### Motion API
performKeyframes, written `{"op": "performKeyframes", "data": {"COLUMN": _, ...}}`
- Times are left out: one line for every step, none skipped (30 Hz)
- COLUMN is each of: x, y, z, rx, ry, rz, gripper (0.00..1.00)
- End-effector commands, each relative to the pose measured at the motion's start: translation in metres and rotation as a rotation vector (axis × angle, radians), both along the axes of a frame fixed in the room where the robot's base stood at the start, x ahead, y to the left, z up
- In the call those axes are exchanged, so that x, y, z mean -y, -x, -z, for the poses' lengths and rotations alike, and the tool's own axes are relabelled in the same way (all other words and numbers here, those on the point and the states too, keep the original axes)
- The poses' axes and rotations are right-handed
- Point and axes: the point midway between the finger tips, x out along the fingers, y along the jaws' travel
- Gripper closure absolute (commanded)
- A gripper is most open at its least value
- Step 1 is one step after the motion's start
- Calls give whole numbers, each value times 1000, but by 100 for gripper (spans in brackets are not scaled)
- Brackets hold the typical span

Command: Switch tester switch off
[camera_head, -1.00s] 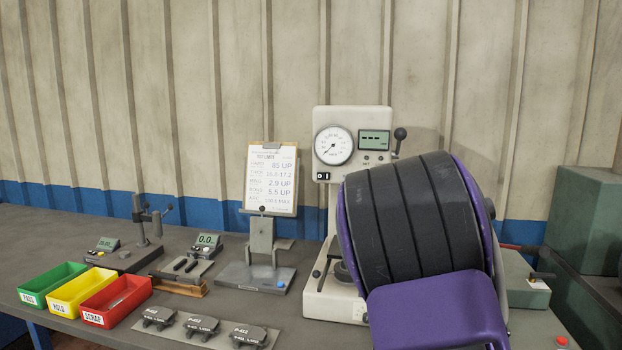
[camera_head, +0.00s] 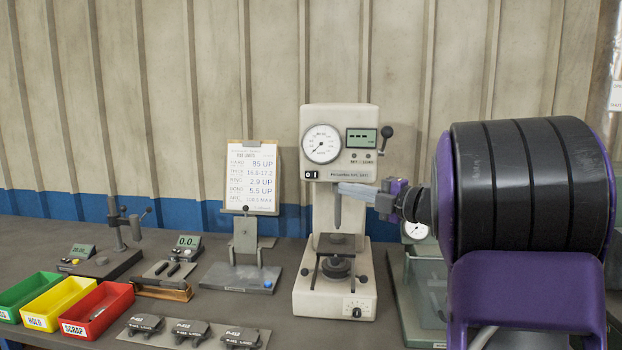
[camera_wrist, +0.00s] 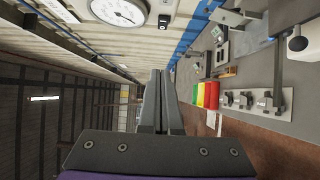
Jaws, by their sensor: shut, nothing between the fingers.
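The tester (camera_head: 318,118) is a tall off-white machine with a round dial, a small greenish display (camera_head: 361,138) and a black-knobbed lever on its right side. Its small black-and-white switch (camera_head: 311,175) sits low at the left of the head. The switch also shows in the wrist view (camera_wrist: 164,21), near the dial at the top; its position is too small to tell. My gripper (camera_head: 341,188) is shut and empty. Its fingers point left, in front of the tester just below its head, with the tips to the right of the switch and apart from it. The fingers also show in the wrist view (camera_wrist: 160,74).
A clipboard (camera_head: 252,178) stands on a grey stand left of the tester. Green, yellow and red bins (camera_head: 97,309) and several brake pads (camera_head: 190,332) lie at the front left. A glass-sided device (camera_head: 425,290) stands to the right, partly behind my arm.

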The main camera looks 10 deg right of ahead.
Motion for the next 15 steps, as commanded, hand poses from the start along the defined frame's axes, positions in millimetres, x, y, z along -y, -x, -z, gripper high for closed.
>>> {"op": "performKeyframes", "data": {"x": 0, "y": 0, "z": 0, "rx": 0, "ry": 0, "rz": 0, "gripper": 100}}
{"op": "performKeyframes", "data": {"x": 0, "y": 0, "z": 0, "rx": 0, "ry": 0, "rz": 0, "gripper": 100}}
{"op": "performKeyframes", "data": {"x": -1, "y": -1, "z": 0, "rx": 0, "ry": 0, "rz": 0, "gripper": 100}}
{"op": "performKeyframes", "data": {"x": -1, "y": -2, "z": 0, "rx": 0, "ry": 0, "rz": 0, "gripper": 100}}
{"op": "performKeyframes", "data": {"x": -2, "y": -3, "z": 0, "rx": 0, "ry": 0, "rz": -1, "gripper": 100}}
{"op": "performKeyframes", "data": {"x": -4, "y": -5, "z": 0, "rx": 0, "ry": 0, "rz": -1, "gripper": 100}}
{"op": "performKeyframes", "data": {"x": -6, "y": -7, "z": 0, "rx": 0, "ry": 0, "rz": -2, "gripper": 100}}
{"op": "performKeyframes", "data": {"x": -9, "y": -10, "z": 1, "rx": -1, "ry": -1, "rz": -2, "gripper": 100}}
{"op": "performKeyframes", "data": {"x": -13, "y": -15, "z": 1, "rx": -1, "ry": -1, "rz": -3, "gripper": 100}}
{"op": "performKeyframes", "data": {"x": -16, "y": -19, "z": 1, "rx": -1, "ry": -1, "rz": -3, "gripper": 100}}
{"op": "performKeyframes", "data": {"x": -20, "y": -24, "z": 1, "rx": -1, "ry": -1, "rz": -3, "gripper": 100}}
{"op": "performKeyframes", "data": {"x": -25, "y": -30, "z": 1, "rx": -1, "ry": 0, "rz": -4, "gripper": 100}}
{"op": "performKeyframes", "data": {"x": -29, "y": -36, "z": 1, "rx": -1, "ry": 1, "rz": -4, "gripper": 100}}
{"op": "performKeyframes", "data": {"x": -33, "y": -41, "z": 1, "rx": -1, "ry": 0, "rz": -4, "gripper": 100}}
{"op": "performKeyframes", "data": {"x": -39, "y": -48, "z": 1, "rx": -1, "ry": 0, "rz": -3, "gripper": 100}}
